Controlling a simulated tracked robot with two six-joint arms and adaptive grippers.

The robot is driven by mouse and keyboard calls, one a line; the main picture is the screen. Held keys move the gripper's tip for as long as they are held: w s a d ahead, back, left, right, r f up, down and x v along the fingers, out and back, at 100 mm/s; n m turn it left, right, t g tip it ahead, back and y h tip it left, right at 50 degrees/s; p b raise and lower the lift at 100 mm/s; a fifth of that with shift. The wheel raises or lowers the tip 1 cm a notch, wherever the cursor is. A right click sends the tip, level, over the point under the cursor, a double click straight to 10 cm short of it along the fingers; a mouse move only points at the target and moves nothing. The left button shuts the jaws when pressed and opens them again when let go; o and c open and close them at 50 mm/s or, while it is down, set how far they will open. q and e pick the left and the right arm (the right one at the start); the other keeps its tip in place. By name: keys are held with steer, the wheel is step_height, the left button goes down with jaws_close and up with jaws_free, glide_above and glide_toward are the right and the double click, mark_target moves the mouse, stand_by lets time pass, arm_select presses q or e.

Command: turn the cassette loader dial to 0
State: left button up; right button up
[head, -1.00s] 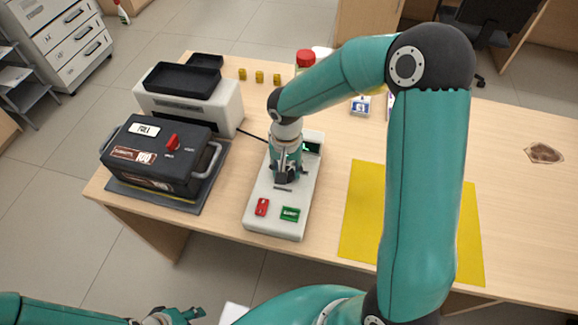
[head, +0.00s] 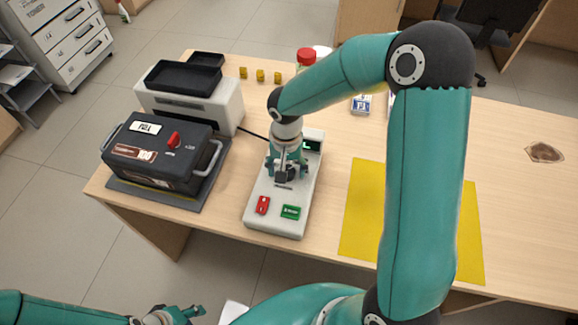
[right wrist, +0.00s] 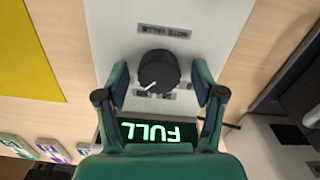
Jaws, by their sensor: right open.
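The white loader panel (head: 258,207) lies on the counter with a red button (head: 263,205) and a green button (head: 291,212). Its black dial (right wrist: 158,72) shows in the right wrist view, with a white pointer mark toward the lower left of that picture. Labels around the dial are upside down there; the larger one seems to read NOTE VALUE. The lit green display (right wrist: 157,132) reads FULL, upside down. My right gripper (right wrist: 160,86) is open, one finger on each side of the dial, with gaps visible. My left gripper (head: 180,316) is low at the bottom edge, away from the counter.
A black cassette (head: 150,155) with a red knob (head: 174,139) sits on a dark mat left of the panel. Behind it is a white machine with black trays (head: 182,76). A yellow mat (head: 362,215) lies right of the panel. A red-capped bottle (head: 306,57) stands behind.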

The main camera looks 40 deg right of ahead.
steer(key=shift+r, duration=0.1)
step_height(320, 180, up, 12)
stand_by(0.5)
